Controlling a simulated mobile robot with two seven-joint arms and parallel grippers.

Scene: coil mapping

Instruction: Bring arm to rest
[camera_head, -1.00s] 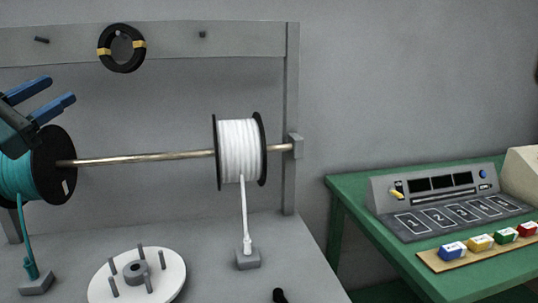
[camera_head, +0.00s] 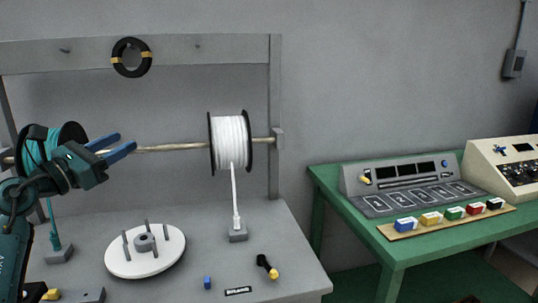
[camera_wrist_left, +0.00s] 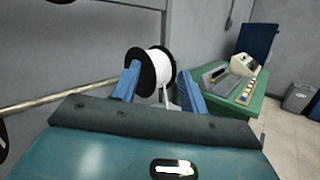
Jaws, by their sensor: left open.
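My left gripper (camera_head: 117,146) comes in from the left in the head view. Its two blue fingers are spread apart with nothing between them. It is in front of the metal rod (camera_head: 180,148), between the teal spool (camera_head: 35,150) and the white spool (camera_head: 230,142). My arm partly hides the teal spool. In the left wrist view the blue fingers (camera_wrist_left: 160,88) are apart, and the white spool (camera_wrist_left: 150,66) shows beyond them. My right gripper is not in view.
A black coil (camera_head: 131,58) hangs on the back frame. A white disc with pegs (camera_head: 145,262) sits on the grey bench (camera_head: 200,225). The green table (camera_head: 400,255) at right carries a grey panel (camera_head: 410,172) and several coloured blocks (camera_head: 430,219).

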